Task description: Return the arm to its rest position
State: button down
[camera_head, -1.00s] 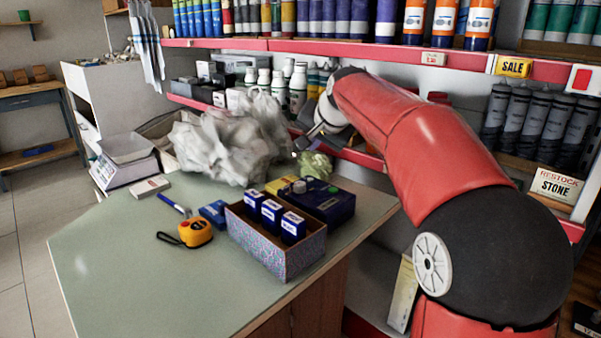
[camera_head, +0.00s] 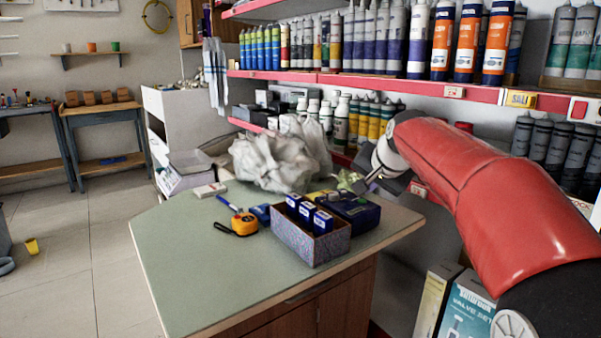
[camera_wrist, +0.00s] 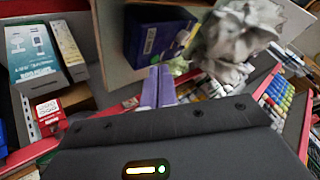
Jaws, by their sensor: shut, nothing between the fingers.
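My red arm reaches in from the right in the head view. In the wrist view the two fingers of my gripper (camera_wrist: 158,84) lie side by side, shut and empty. The blue box also shows just beyond the fingertips in the wrist view (camera_wrist: 160,38). In the head view the fingertips are small and partly hard to make out.
The counter (camera_head: 190,270) carries an open box (camera_head: 300,243) of small blue boxes, a tape measure (camera_head: 243,224) and crumpled plastic (camera_head: 270,163). Shelves of tubes (camera_head: 400,84) stand close behind my arm. A valve set box (camera_head: 467,308) stands below. The counter's left front is clear.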

jog(key=s+f+n+g, duration=0.1)
jog(key=s+f, duration=0.4)
jog(key=s, duration=0.6)
jog(key=s+f+n+g+h, duration=0.1)
jog(key=s+f+n, duration=0.2)
jog(key=s, duration=0.9)
jog(key=s+f+n+g, duration=0.1)
jog(key=s+f+n, duration=0.1)
jog(key=s+f, duration=0.7)
jog(key=s, duration=0.2)
jog(key=shift+s+d+h, duration=0.3)
jog(key=shift+s, duration=0.05)
jog(key=shift+r, duration=0.1)
